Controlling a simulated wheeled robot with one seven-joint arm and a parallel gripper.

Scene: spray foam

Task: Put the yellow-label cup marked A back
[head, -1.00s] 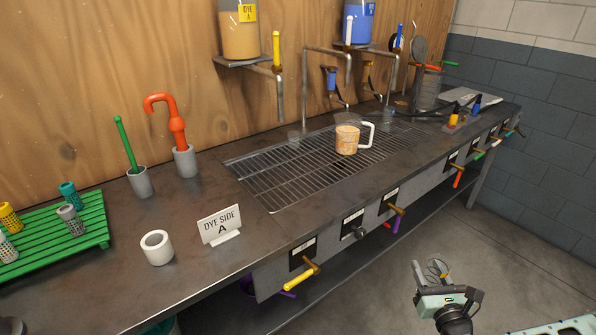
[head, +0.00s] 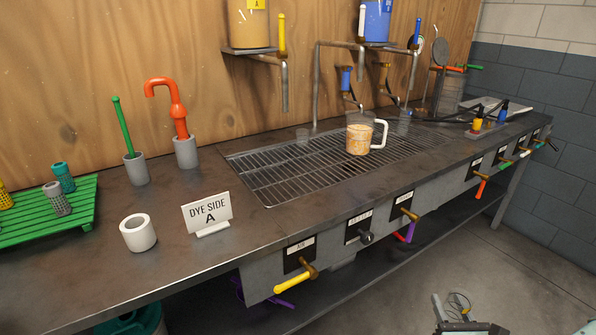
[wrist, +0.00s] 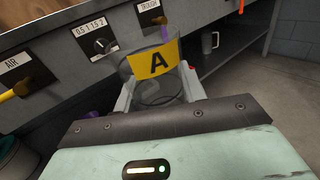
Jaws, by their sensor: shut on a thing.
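A clear cup (wrist: 150,88) with a yellow label marked A (wrist: 158,61) is between the fingers of my gripper (wrist: 158,92) in the wrist view. My gripper is shut on it, in front of the bench's control panel. In the head view my gripper (head: 462,322) shows only partly at the bottom edge, and the clear cup (head: 460,302) is faint there.
A white-handled mug with orange contents (head: 359,138) stands on the metal grate (head: 290,180). A white ring-shaped cup (head: 138,233) and a green rack (head: 30,222) are at left. Valve handles (head: 296,282) stick out along the bench front. A lower shelf (wrist: 235,48) holds a grey mug (wrist: 209,42).

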